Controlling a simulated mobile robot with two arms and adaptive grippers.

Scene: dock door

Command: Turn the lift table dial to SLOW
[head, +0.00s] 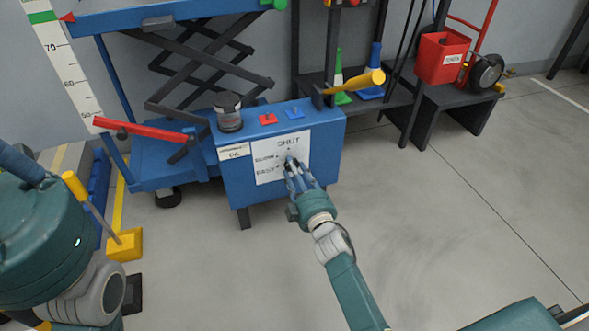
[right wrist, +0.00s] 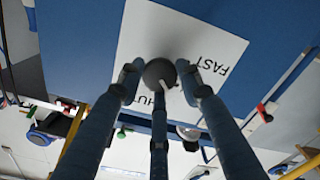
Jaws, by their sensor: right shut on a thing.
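The dial (right wrist: 158,70) is a dark round knob with a small pale mark. It sits on a white label plate (head: 300,145) on the front of the blue lift table control box (head: 236,178). The plate reads SHUT at the top, SLOW at the left and FAST at the lower left. My right gripper (head: 291,168) is shut on the dial, with its fingers around the knob in the right wrist view. The fingers hide part of the dial, and I cannot tell which word its mark points to. My left gripper is not in view.
A red bar (head: 146,131) juts out left.

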